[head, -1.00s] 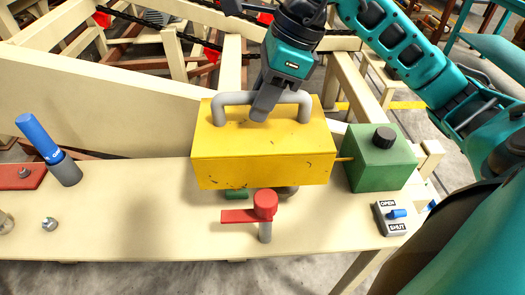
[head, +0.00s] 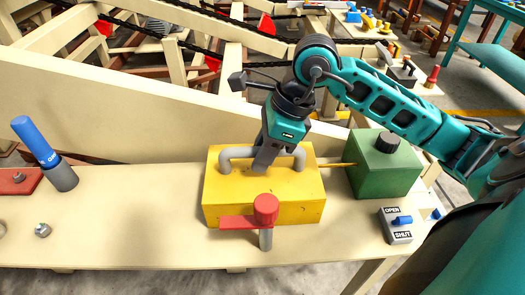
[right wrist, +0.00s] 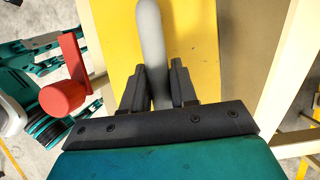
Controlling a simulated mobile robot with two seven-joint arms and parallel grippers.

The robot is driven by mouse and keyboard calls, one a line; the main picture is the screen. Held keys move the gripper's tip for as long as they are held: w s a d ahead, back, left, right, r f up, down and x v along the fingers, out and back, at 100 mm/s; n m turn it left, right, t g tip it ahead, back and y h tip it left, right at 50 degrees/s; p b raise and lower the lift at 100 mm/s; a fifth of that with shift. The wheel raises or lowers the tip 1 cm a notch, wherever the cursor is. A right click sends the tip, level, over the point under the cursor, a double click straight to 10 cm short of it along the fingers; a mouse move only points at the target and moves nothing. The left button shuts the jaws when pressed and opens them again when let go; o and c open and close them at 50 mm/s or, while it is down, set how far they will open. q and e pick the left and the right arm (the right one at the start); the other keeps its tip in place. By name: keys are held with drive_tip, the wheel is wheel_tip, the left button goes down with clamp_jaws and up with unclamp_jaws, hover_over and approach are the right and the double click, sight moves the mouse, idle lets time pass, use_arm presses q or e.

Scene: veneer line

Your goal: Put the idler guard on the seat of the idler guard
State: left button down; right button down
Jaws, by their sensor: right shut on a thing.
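The idler guard (head: 262,208) is a yellow box with a grey bar handle on top. In the head view it is at the middle of the cream bench, behind the red-handled post. My right gripper (head: 261,166) is shut on the guard's grey handle, which also runs between the fingers in the right wrist view (right wrist: 158,85). The guard looks level and is at or very near the bench top; whether it rests there I cannot tell. The seat is hidden beneath the guard. My left gripper is not in view.
A red lever on a grey post (head: 265,210) stands just in front of the guard. A green box (head: 384,168) with a black knob and an OPEN/SHUT switch (head: 397,225) are to the right. A blue-handled tool (head: 37,142) stands at the left. Bench (head: 130,215) left of the guard is clear.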

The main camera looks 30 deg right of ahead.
drive_tip(key=shift+f, duration=0.1)
drive_tip(key=c, duration=0.9)
unclamp_jaws()
drive_tip(key=shift+r, duration=0.3)
drive_tip(key=p+v, duration=0.1)
drive_tip(key=v, duration=1)
drive_tip(key=shift+r, duration=0.2)
drive_tip(key=shift+s+d+r, duration=0.1)
drive_tip(key=shift+s+r, duration=0.05)
